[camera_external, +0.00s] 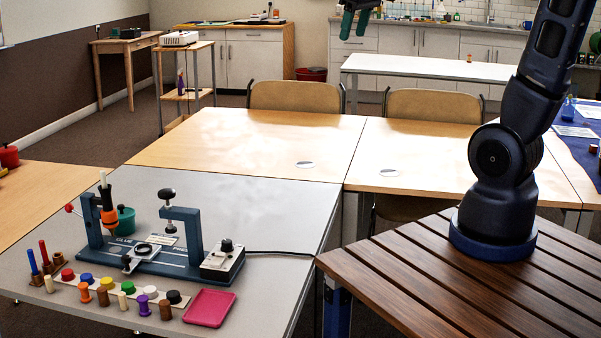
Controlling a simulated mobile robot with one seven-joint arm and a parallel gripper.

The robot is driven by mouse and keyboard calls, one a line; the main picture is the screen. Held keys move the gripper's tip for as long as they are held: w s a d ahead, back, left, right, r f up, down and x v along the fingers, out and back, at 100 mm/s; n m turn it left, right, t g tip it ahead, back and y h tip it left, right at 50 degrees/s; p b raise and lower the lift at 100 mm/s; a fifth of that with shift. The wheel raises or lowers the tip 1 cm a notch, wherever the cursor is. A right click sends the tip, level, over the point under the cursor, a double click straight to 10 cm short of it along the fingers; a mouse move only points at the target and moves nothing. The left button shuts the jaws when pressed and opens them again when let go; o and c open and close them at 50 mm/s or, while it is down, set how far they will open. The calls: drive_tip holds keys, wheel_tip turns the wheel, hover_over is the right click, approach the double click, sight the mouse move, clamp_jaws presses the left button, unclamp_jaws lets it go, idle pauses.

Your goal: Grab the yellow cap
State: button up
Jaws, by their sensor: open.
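The yellow cap (86,278) is small and round. My gripper (353,36) is at the top edge of the view, raised high and far from the cap. Its green-tipped fingers hang apart with nothing between them. The upper part of my gripper is cut off by the picture's edge.
Several spools and pegs stand just in front of the caps. A blue fixture (150,262) with upright posts and a control box (223,262) stands behind them. A pink tray (210,308) lies at the row's right end. The wooden tables (250,145) behind are mostly clear.

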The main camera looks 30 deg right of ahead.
drive_tip(key=w+a+f+n+g, duration=0.1)
drive_tip(key=w+a+f+n, duration=0.1)
drive_tip(key=w+a, duration=0.45)
drive_tip(key=w+a+f+n, duration=0.15)
drive_tip(key=w+a, duration=0.25)
drive_tip(key=a, duration=0.5)
drive_tip(key=w+a+f+n, duration=0.1)
drive_tip(key=a+f, duration=0.2)
drive_tip(key=a, duration=0.3)
drive_tip(key=w+a+f+n+g, duration=0.1)
drive_tip(key=w+a+f, duration=0.15)
drive_tip(key=a, duration=0.35)
drive_tip(key=w+a+f+n, duration=0.1)
drive_tip(key=a+f, duration=0.2)
drive_tip(key=a, duration=0.3)
drive_tip(key=n+g, duration=0.1)
drive_tip(key=n, duration=0.4)
hover_over(106, 280)
wheel_tip(106, 280, down, 27)
drive_tip(key=f, duration=0.5)
drive_tip(key=shift+s+a, duration=0.2)
drive_tip(key=shift+s, duration=0.1)
drive_tip(key=shift+w+d+f, duration=0.1)
drive_tip(key=shift+w+f, duration=0.05)
drive_tip(key=shift+f, duration=1.2)
drive_tip(key=shift+w+d+f, duration=0.1)
drive_tip(key=shift+f, duration=1.2)
drive_tip(key=c, duration=1.1)
